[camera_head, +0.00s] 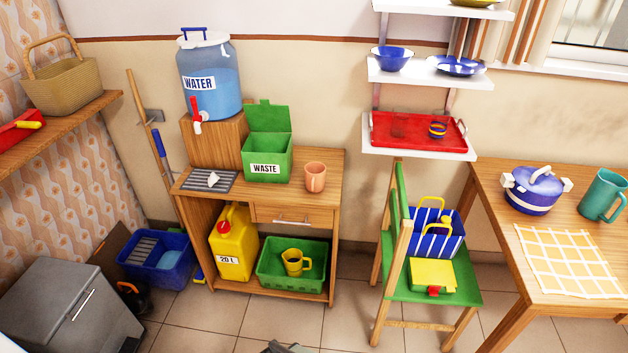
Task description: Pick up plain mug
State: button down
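Several mugs are in view, and I cannot tell which one is the plain mug. A terracotta mug (315,177) stands on the small wooden cabinet, right of the green waste box. A yellow mug (295,262) sits in a green tray (268,283) on the cabinet's lower shelf. A teal mug (602,196) stands on the table at the far right. A small striped cup (437,130) is in the red tray on the wall shelf. A small grey part of my arm or gripper (285,347) shows at the bottom edge, away from all mugs. Its fingers cannot be made out.
The green waste box (268,150) and a water dispenser (210,80) crowd the cabinet (330,160). A green chair (400,240) holding a striped basket (425,235) stands between cabinet and right table (505,265). A grey bin (65,305) stands lower left. The front floor is mostly clear.

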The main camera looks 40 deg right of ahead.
jog(key=c, duration=1.9)
grip_release()
jog(key=o, duration=1.9)
jog(key=shift+d, duration=0.1)
